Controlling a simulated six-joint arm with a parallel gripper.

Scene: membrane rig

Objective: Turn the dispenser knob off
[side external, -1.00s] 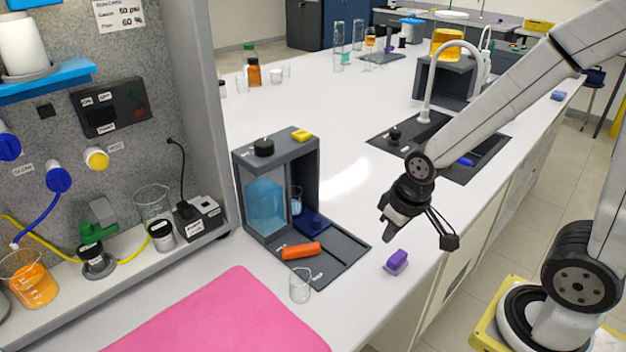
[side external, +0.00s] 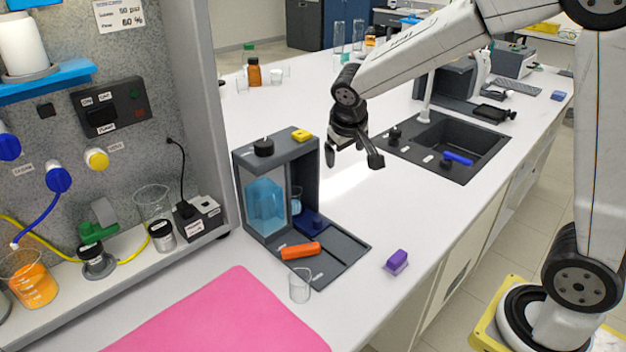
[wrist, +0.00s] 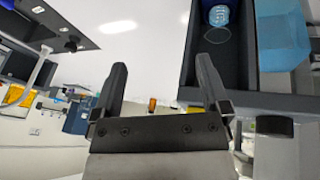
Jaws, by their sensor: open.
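The dispenser (side external: 276,158) is a dark grey box with a blue tank (side external: 265,205) on the bench. A black round knob-like cap (side external: 263,147) and a yellow piece (side external: 301,134) sit on its top. An orange bar (side external: 301,250) lies on its base and a dark blue block (side external: 312,222) is in its open bay. I cannot tell which part is the dispenser knob. My gripper (side external: 353,157) is open and empty, in the air to the right of the dispenser's top. In the wrist view, the blue tank (wrist: 283,42) is right of my gripper (wrist: 162,66).
A purple block (side external: 397,261), a glass beaker (side external: 300,286) and a pink mat (side external: 230,315) lie at the front. A panel (side external: 130,60) with valves stands left. A sink (side external: 445,145) with a tap is at right.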

